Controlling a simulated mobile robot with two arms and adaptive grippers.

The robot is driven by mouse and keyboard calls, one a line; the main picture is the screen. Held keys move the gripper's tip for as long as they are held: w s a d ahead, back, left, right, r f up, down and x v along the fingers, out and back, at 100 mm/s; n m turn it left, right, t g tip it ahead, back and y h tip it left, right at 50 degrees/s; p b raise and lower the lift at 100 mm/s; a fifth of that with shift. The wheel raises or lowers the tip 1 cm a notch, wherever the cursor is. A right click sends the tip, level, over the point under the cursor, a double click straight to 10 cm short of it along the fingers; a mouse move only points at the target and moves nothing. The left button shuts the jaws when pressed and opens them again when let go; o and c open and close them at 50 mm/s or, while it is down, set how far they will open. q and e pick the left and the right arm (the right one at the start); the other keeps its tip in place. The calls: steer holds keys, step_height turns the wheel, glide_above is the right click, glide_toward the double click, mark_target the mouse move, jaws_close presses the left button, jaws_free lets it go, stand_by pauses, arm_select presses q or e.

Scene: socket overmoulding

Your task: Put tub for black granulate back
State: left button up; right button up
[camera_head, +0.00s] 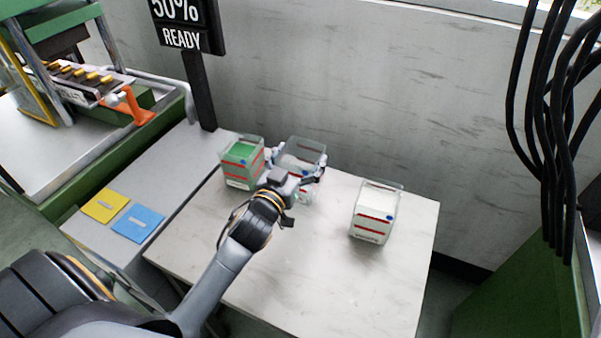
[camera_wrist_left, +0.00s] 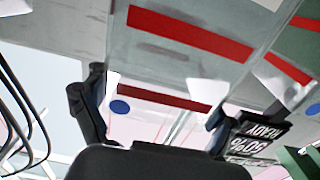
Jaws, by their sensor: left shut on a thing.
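A clear, see-through tub (camera_head: 311,148) is at the back of the white table, between a tub of green granulate and a tub of white granulate. I see no black granulate in it. My left gripper (camera_head: 298,172) is shut on this tub from the front, with a finger at each side. In the left wrist view the tub's wall (camera_wrist_left: 165,62) with red stripes and a blue dot fills the space ahead of the fingers (camera_wrist_left: 155,112). The gripper hides the tub's lower front, so I cannot tell whether it touches the table. My right gripper is not in view.
The green granulate tub (camera_head: 242,163) stands close on the left. The white granulate tub (camera_head: 375,212) stands apart on the right of the table (camera_head: 320,265). Yellow (camera_head: 104,205) and blue (camera_head: 138,223) squares lie on the grey surface. A sign post (camera_head: 199,90) stands behind.

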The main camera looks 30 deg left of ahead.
mark_target(308, 157)
arm_select(q)
step_height(308, 157, down, 4)
steer(key=shift+r+b, duration=0.2)
steer(key=shift+b, duration=0.1)
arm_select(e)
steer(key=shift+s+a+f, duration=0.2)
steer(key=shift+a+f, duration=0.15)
arm_select(q)
steer(key=shift+f, duration=0.1)
steer(key=shift+f, duration=0.15)
steer(key=o, duration=1.6)
steer(key=shift+o, duration=0.2)
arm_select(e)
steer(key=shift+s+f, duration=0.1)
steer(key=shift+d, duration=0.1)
